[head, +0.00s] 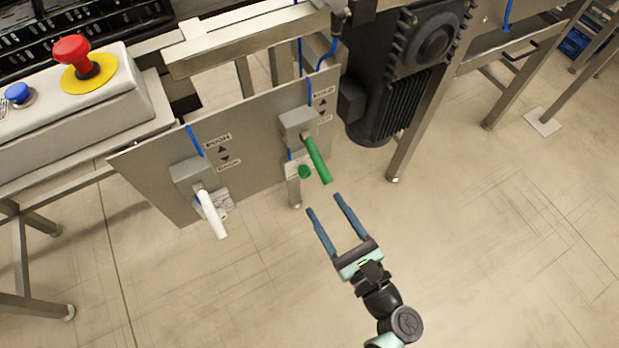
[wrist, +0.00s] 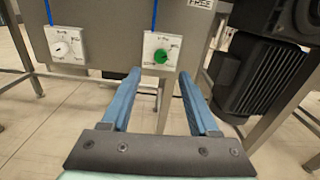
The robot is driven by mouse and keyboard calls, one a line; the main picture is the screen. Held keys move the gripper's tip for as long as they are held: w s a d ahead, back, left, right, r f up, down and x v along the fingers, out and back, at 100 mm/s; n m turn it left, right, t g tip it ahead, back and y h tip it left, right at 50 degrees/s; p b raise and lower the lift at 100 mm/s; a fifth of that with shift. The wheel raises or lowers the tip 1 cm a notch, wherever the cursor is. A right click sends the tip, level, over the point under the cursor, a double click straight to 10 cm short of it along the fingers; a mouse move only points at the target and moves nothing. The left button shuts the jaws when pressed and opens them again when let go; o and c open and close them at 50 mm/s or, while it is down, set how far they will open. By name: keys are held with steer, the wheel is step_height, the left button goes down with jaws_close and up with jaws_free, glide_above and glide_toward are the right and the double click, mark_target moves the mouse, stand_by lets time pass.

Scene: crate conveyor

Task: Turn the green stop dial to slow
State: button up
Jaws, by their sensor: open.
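The green stop dial (wrist: 161,56) is a small round knob on a white plate (wrist: 152,40) on the grey panel. In the head view the green dial (head: 304,172) shows below and left of the green lever. Its plate has small markings, too small to read, so I cannot tell its setting. My gripper (head: 323,204) is open and empty, its two blue fingers pointing towards the panel, apart from it. In the wrist view my gripper (wrist: 160,73) has its fingers spread, with the dial just above the gap between the tips.
A green lever (head: 318,160) sticks out above the dial, close to it. A white lever (head: 211,214) and a white dial (wrist: 62,49) are to the left. A dark motor (head: 385,105) hangs at the right. A red button (head: 72,50) is upper left. The floor in front is clear.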

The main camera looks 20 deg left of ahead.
mark_target(307, 176)
steer(key=b+x, duration=0.1)
steer(key=x, duration=0.7)
steer(key=shift+c, duration=0.3)
jaws_close()
